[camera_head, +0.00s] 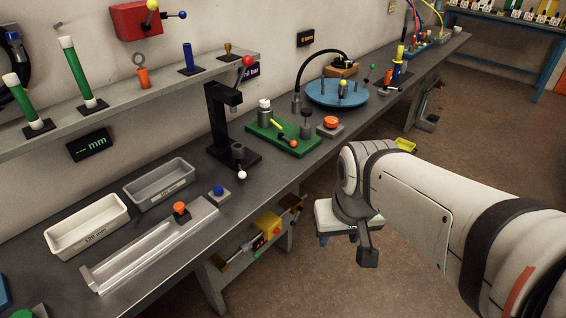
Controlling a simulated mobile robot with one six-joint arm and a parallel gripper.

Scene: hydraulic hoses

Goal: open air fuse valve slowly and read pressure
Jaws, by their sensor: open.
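My gripper (338,239) hangs in front of the bench at the end of my white arm, over the floor. I cannot tell for sure which fitting is the air fuse valve. A red wall box (138,22) carries levers with yellow and blue ball ends. A green board (283,139) on the bench holds fittings and a yellow lever. A small purple "bar" display (252,72) sits behind a red-knobbed black press (224,118); its digits are partly hidden. Another dark wall display (306,37) is too small to read.
The grey bench (215,178) runs diagonally back right. It holds two bins (86,224), a metal channel (150,245), a red button (331,122) and a blue turntable (337,93). A shelf (130,103) with tubes runs above. Open floor (450,135) lies right of the bench.

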